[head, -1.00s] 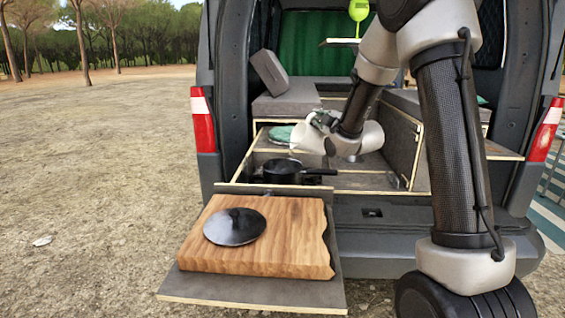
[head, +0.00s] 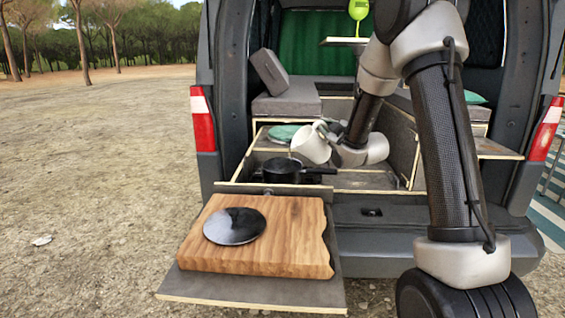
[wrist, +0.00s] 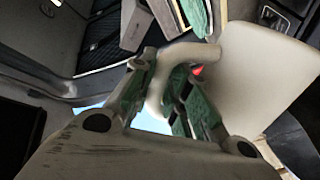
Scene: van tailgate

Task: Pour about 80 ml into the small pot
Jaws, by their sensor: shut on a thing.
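A white jug (head: 309,146) hangs tilted to the left above the small black pot (head: 283,172) in the head view. The pot stands upright in the van's drawer, its handle pointing right. My gripper (head: 328,134) is to the right of the jug and shut on its handle. In the wrist view the curved handle lies between the green finger pads of my gripper (wrist: 172,78), and the jug's body (wrist: 262,75) fills the right side. The inside of the pot and the level in the jug are hidden. I cannot tell whether liquid is flowing.
A wooden board (head: 295,245) lies on the pulled-out shelf in front, with a round dark lid (head: 234,226) on it. A green dish (head: 284,132) sits behind the pot. Drawer walls surround the pot.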

